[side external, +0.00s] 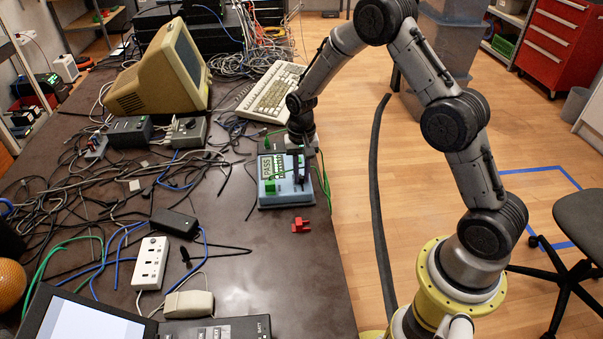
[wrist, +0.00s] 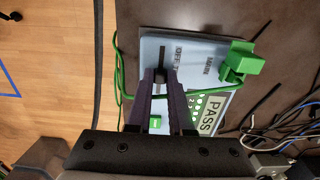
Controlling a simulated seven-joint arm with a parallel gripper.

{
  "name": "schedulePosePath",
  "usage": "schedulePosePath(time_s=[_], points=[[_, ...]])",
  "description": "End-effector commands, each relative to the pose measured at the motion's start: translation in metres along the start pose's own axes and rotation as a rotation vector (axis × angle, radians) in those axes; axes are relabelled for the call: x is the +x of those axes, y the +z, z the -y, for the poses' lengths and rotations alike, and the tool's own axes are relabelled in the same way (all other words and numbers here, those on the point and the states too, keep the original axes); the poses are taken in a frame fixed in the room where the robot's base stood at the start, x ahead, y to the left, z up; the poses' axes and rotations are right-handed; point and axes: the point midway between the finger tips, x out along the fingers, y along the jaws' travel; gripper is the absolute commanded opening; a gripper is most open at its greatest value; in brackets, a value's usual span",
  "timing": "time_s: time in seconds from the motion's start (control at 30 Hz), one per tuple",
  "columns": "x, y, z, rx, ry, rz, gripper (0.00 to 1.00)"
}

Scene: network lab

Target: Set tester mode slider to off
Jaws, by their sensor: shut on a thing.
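The tester (side external: 287,196) is a light blue box on the dark table, with a display reading PASS. It also shows in the wrist view (wrist: 150,45), with the display (wrist: 210,115) at lower right. The mode slider's dark slot (wrist: 162,52) runs along its face, beside lettering that seems to include OFF. My gripper (wrist: 161,76) is over the slot, its fingers closed around the small slider knob, which is mostly hidden between the fingertips. In the side view my gripper (side external: 299,174) points down onto the tester's right part. The knob's exact setting cannot be read.
A green plug (wrist: 240,64) with a green cable sits at the tester's edge. A red plug (side external: 300,225) lies in front of it. A keyboard (side external: 270,95) is behind, and tangled cables (side external: 120,170) cover the table's left. The wooden floor (side external: 345,170) lies right of the table edge.

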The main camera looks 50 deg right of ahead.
Motion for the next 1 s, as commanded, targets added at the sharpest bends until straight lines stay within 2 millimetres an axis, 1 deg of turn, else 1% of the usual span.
schedulePosePath(time_s=[0.77, 0.87, 1.0], points=[[-0.001, -0.001, 0.001, 0.000, -0.002, -0.003, 0.00], [-0.002, 0.005, 0.001, -0.001, -0.002, -0.003, 0.00], [-0.002, 0.021, 0.001, -0.002, -0.002, -0.002, 0.00]])
